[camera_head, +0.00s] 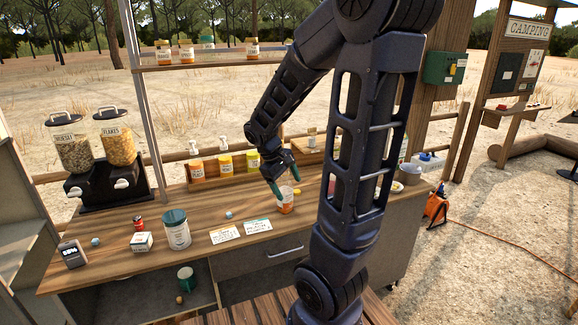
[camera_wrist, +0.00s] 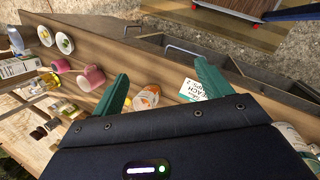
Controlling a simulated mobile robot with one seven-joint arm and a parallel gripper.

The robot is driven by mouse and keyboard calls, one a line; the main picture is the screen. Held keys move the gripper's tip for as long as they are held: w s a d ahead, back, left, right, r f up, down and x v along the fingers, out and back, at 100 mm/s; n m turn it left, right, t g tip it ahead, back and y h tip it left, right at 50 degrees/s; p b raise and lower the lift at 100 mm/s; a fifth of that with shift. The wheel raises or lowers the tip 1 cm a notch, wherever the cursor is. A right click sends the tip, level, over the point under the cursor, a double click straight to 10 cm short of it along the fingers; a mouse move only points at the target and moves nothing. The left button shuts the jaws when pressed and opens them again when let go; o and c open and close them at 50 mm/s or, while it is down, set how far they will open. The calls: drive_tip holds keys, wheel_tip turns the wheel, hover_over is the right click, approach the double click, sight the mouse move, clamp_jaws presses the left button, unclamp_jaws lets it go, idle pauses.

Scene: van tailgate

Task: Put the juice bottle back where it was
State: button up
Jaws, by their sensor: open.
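A small clear bottle or jar with an orange-and-white label, apparently the juice bottle (camera_head: 286,204), stands on the wooden counter (camera_head: 205,259) just below my gripper (camera_head: 285,180). My gripper is open, its two green fingers spread above and around the top of this bottle. In the wrist view the bottle (camera_wrist: 147,97) shows between the fingers of my gripper (camera_wrist: 162,72), nearer the left one; its lower part is hidden by the gripper body. I cannot tell whether a finger touches it.
Printed cards (camera_head: 258,226) lie left of the bottle. A large green-lidded jar (camera_head: 177,232) stands farther left. Several pump and condiment bottles (camera_head: 225,164) stand in a wooden rack behind. A raised shelf (camera_head: 215,63) holds several jars. Pink cups (camera_wrist: 91,78) and bowls stand on the counter's other side.

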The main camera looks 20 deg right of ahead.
drive_tip(key=s+a+r+m+t+y, duration=0.4)
drive_tip(key=s+r+m+t, duration=0.1)
drive_tip(key=s+r, duration=0.6)
drive_tip(key=shift+r, duration=0.75)
